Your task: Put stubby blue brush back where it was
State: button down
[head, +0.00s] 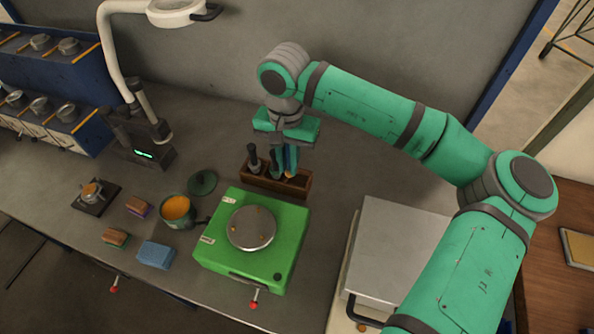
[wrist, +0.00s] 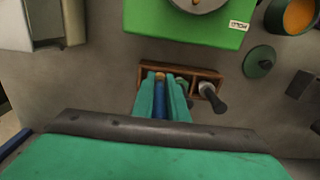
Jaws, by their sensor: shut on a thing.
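My gripper (wrist: 162,98) is shut on the blue brush (wrist: 161,106). A strip of its blue handle shows between the two green fingers, with a small tan part at the far end. In the head view my gripper (head: 284,158) points down over the wooden rack (head: 296,188), which has compartments. The rack also shows in the wrist view (wrist: 150,71). The brush is over or in the rack; the fingers hide its lower end, so I cannot tell how deep it sits. A dark-handled tool (head: 253,158) stands in the rack's left part in the head view.
A green hotplate unit (head: 287,225) with a round metal plate stands just in front of the rack. A dark green lid (head: 202,182), a pot of orange contents (head: 177,209) and a blue sponge (head: 155,254) lie left. The grey bench right of the rack is clear.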

jog(key=f, duration=0.1)
jog(key=w+d+f, duration=0.1)
jog(key=w+f, duration=0.1)
jog(key=shift+d+f, duration=0.2)
jog(key=shift+d, duration=0.15)
jog(key=shift+w+d+f, duration=0.1)
jog(key=shift+f, duration=0.75)
jog(key=shift+w+d+f, duration=0.1)
jog(key=shift+f, duration=0.75)
jog(key=shift+f, duration=0.15)
jog(key=c, duration=1.7)
grip_release()
jog(key=shift+c, duration=0.2)
jog(key=shift+a, duration=0.1)
notch_tip(320, 180, up, 12)
